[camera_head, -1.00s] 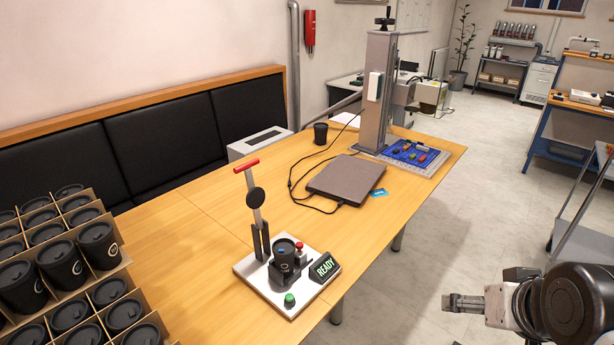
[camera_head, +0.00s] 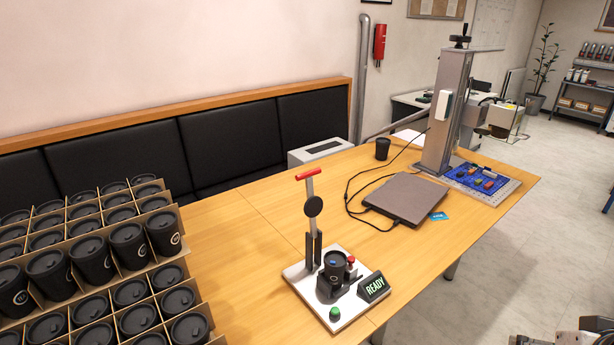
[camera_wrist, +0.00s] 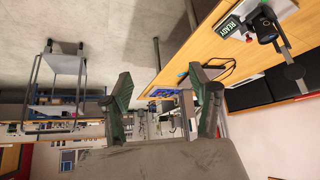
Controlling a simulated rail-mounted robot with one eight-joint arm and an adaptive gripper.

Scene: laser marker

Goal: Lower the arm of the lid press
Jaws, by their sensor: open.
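The lid press (camera_head: 301,276) stands on the wooden table, on a white base. Its arm (camera_head: 311,205) is raised upright, with a red handle (camera_head: 308,174) on top and a dark round disc partway down. A black cup (camera_head: 335,268) sits in the holder below, beside a red knob. A green button is at the front of the base, and the small display (camera_head: 374,287) reads READY. The press also shows upper right in the wrist view (camera_wrist: 285,50). My gripper (camera_wrist: 164,95) is open and empty, apart from the press; in the head view only a piece of my arm shows, lower right.
A divided box of black lidded cups (camera_head: 90,262) stands at the left. A closed laptop (camera_head: 405,198), a loose black cup (camera_head: 382,149) and the tall laser marker column (camera_head: 444,110) are further back. Black bench backs line the wall. Open floor lies right of the table.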

